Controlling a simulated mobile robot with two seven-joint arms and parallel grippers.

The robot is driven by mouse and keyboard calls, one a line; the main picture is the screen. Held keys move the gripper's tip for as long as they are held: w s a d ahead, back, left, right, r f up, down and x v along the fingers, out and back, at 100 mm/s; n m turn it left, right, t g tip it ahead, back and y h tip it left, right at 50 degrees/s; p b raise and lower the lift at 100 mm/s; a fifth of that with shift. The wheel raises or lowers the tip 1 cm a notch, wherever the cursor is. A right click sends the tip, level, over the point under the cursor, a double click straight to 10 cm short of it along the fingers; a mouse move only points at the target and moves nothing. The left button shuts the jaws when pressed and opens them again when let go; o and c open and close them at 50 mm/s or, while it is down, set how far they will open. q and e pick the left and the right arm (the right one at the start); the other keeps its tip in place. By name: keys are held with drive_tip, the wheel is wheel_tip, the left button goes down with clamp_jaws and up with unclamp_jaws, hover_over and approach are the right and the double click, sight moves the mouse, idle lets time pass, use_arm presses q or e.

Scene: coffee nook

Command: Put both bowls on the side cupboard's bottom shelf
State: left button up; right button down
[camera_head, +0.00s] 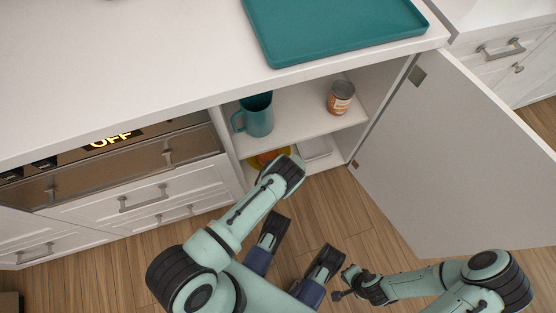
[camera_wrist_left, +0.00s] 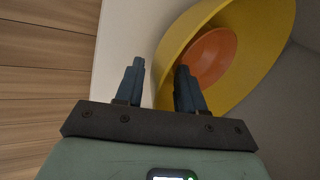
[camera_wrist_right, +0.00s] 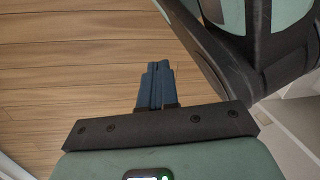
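The yellow bowl (camera_wrist_left: 242,84) fills the upper right of the left wrist view, with the smaller orange bowl (camera_wrist_left: 211,57) inside it. In the head view the bowls (camera_head: 267,157) show only partly, low in the open side cupboard, behind my left wrist. They appear to rest on its bottom shelf (camera_wrist_left: 119,45). My left gripper (camera_wrist_left: 160,78) is open; its fingers are apart, with the yellow bowl's near edge between them in the picture. Whether they touch it, I cannot tell. My right gripper (camera_wrist_right: 155,75) is shut and empty over the floor, outside the cupboard.
The cupboard door (camera_head: 460,150) stands wide open on the right. A teal mug (camera_head: 258,117) and a can (camera_head: 341,97) stand on the upper shelf (camera_head: 300,117). A white item (camera_head: 314,149) lies low at the cupboard's right. A teal tray (camera_head: 330,28) is on the counter.

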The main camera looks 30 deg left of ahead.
use_arm(q)
drive_tip(key=shift+r, duration=0.1)
use_arm(e)
drive_tip(key=shift+w+r, duration=0.1)
drive_tip(key=shift+w, duration=0.05)
